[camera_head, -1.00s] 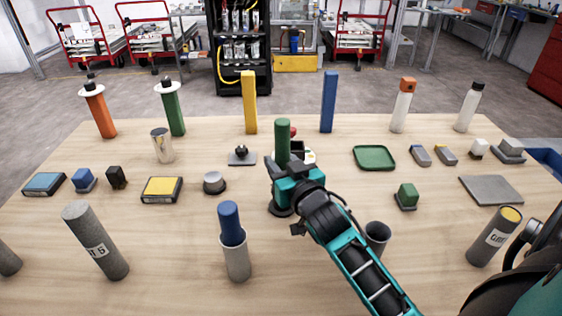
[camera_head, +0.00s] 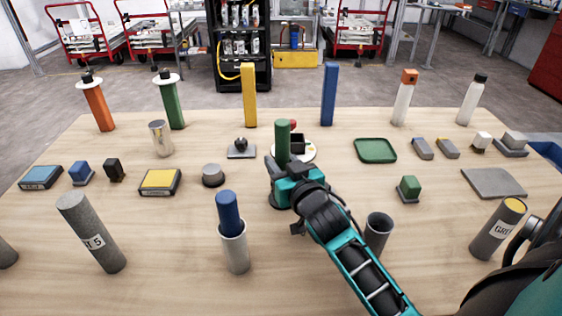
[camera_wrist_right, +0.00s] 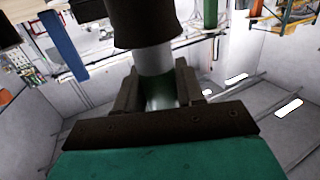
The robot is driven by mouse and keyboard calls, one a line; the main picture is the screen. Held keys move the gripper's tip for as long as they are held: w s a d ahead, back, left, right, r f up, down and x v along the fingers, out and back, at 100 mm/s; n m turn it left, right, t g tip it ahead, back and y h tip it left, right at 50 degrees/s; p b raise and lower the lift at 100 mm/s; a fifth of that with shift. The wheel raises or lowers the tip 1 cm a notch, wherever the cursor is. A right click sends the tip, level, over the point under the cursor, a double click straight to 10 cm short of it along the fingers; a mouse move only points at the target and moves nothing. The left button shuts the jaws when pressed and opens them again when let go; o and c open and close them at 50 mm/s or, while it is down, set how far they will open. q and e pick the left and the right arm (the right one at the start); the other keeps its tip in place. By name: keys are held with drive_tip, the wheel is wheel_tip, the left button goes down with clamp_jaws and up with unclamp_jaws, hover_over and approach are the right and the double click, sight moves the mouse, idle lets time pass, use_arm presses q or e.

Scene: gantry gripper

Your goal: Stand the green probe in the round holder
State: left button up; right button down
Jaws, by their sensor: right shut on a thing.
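The green probe (camera_head: 282,138) stands roughly upright near the middle of the table. My right gripper (camera_head: 282,172) is shut on it, and its upper part sticks out above the fingers. A dark round base (camera_head: 279,200), apparently the round holder, shows just below the gripper. The right wrist view looks upside down: the fingers close on the greenish probe (camera_wrist_right: 160,94), with a pale cylindrical section and a wide dark round part (camera_wrist_right: 147,25) beyond. How deep the probe sits in the holder is hidden by my gripper. My left gripper is out of view.
A grey cup (camera_head: 378,232) stands right of my forearm. A grey sleeve holding a blue cylinder (camera_head: 235,250) stands front left. A white round piece (camera_head: 305,150) lies behind the probe. A green tray (camera_head: 375,150) and a green block (camera_head: 408,187) lie to the right.

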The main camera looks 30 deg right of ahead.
drive_tip(key=shift+f+b, duration=0.45)
drive_tip(key=shift+f, duration=0.2)
drive_tip(key=c, duration=1.1)
unclamp_jaws()
drive_tip(key=o, duration=0.5)
drive_tip(key=shift+f, duration=0.1)
drive_tip(key=s+a+r, duration=0.1)
drive_tip(key=s+a, duration=0.1)
drive_tip(key=s, duration=1)
drive_tip(key=shift+s, duration=0.35)
